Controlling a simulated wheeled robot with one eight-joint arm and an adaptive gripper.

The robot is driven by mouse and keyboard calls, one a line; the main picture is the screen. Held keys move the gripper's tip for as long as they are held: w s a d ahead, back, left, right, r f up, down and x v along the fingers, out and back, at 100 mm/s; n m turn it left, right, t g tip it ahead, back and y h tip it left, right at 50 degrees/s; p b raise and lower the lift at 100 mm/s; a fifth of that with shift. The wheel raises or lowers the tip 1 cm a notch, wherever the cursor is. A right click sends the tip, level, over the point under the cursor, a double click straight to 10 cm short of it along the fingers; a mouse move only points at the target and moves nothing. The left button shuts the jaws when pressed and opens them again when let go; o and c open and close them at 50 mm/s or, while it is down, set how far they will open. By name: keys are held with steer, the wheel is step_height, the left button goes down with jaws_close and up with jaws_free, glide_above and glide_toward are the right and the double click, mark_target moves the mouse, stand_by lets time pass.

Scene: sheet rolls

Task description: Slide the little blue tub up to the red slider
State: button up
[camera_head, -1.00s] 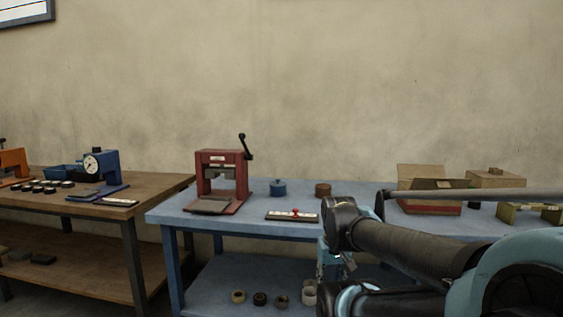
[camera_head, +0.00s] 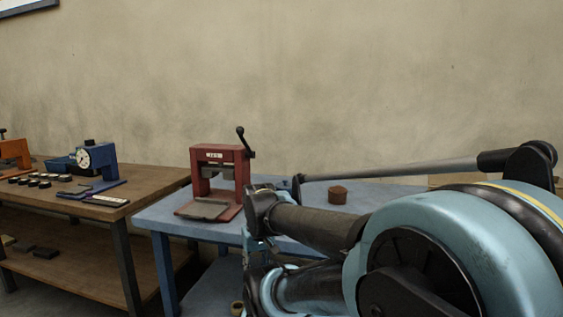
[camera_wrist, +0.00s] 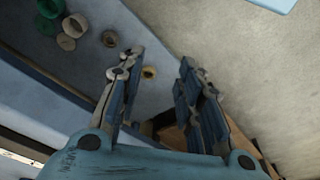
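The little blue tub and the red slider are not visible in the head view now; my arm covers the part of the blue table (camera_head: 160,216) where they stood a second ago. Neither shows in the wrist view. My gripper (camera_wrist: 158,64) points down beside the table, its two fingers spread apart with nothing between them. Below it in the wrist view are the lower shelf and the floor.
A wooden table (camera_head: 150,176) with a blue gauge device (camera_head: 92,165) is at left. Several rings (camera_wrist: 68,32) lie on the shelf.

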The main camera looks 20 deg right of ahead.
steer(key=shift+o, duration=0.3)
steer(key=o, duration=0.5)
steer(key=shift+s+r, duration=0.2)
steer(key=o, duration=0.8)
steer(key=shift+w+d+r, duration=0.1)
steer(key=shift+w+r, duration=0.2)
steer(key=shift+r, duration=0.25)
steer(key=shift+w+r, duration=0.3)
steer(key=shift+r, duration=0.25)
steer(key=shift+o, duration=0.2)
steer(key=w+d+r+t, duration=0.1)
steer(key=w+d+r, duration=0.3)
steer(key=w+r, duration=0.35)
steer(key=w+d+r, duration=0.3)
steer(key=w+r, duration=0.3)
steer(key=w, duration=0.3)
steer(key=w+d+r, duration=0.3)
steer(key=w+d, duration=0.5)
steer(key=w+d+r+n+t, duration=0.1)
steer(key=w+d+r, duration=0.3)
steer(key=w+d, duration=0.4)
steer(key=shift+d+r+y, duration=0.25)
steer(key=shift+d+y, duration=0.05)
steer(key=shift+d, duration=0.5)
steer(key=x, duration=1.7)
steer(key=shift+w+f, duration=0.15)
steer(key=shift+w, duration=0.1)
